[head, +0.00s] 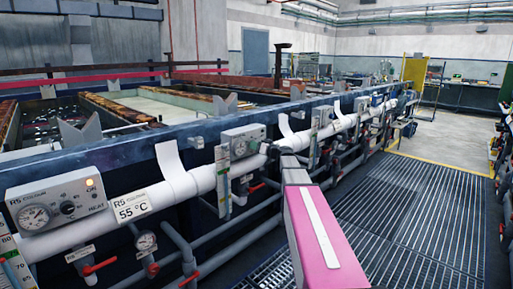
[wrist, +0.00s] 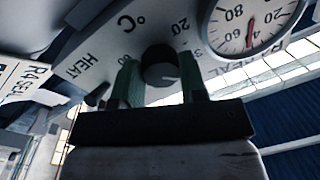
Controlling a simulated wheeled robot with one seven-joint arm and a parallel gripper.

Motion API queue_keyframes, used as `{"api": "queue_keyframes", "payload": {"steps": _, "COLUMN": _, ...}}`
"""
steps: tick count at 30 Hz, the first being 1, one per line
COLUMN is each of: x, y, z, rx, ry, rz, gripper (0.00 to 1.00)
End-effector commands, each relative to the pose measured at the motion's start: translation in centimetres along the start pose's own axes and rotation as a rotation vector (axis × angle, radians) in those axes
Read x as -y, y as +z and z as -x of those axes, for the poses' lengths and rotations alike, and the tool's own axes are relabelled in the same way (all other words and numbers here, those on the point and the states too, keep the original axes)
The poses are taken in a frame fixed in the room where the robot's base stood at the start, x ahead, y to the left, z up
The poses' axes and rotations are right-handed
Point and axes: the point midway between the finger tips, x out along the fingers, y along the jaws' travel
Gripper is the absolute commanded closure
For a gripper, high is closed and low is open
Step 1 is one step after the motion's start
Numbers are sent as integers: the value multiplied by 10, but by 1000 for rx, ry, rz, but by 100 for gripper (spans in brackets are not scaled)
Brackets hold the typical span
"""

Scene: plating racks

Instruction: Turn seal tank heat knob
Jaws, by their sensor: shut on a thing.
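The heat knob (wrist: 160,70) is a dark round knob on a grey control panel (wrist: 105,45) in the wrist view. "HEAT", "°C" and scale numbers are printed around it. A white temperature dial (wrist: 250,22) sits to its right, with "SEAL" lettering below. My gripper (wrist: 158,84) has its two green-padded fingers on either side of the knob, shut on it. In the head view the grey control box (head: 240,141) stands on the tank's side at the end of my arm. The gripper is small there, and the knob cannot be made out.
Another control box (head: 57,200), marked R5, with an orange light is at the left. A "55 °C" tag (head: 132,206) hangs on the white pipe (head: 178,186). Red-handled valves (head: 100,265) sit below. The grated walkway (head: 410,215) at right is clear.

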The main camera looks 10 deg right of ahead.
Motion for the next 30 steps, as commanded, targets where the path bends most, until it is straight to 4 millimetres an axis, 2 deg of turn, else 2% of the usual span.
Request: {"api": "queue_keyframes", "payload": {"steps": 30, "x": 2, "y": 1, "z": 1, "rx": -75, "ry": -4, "rz": -962, "gripper": 85}}
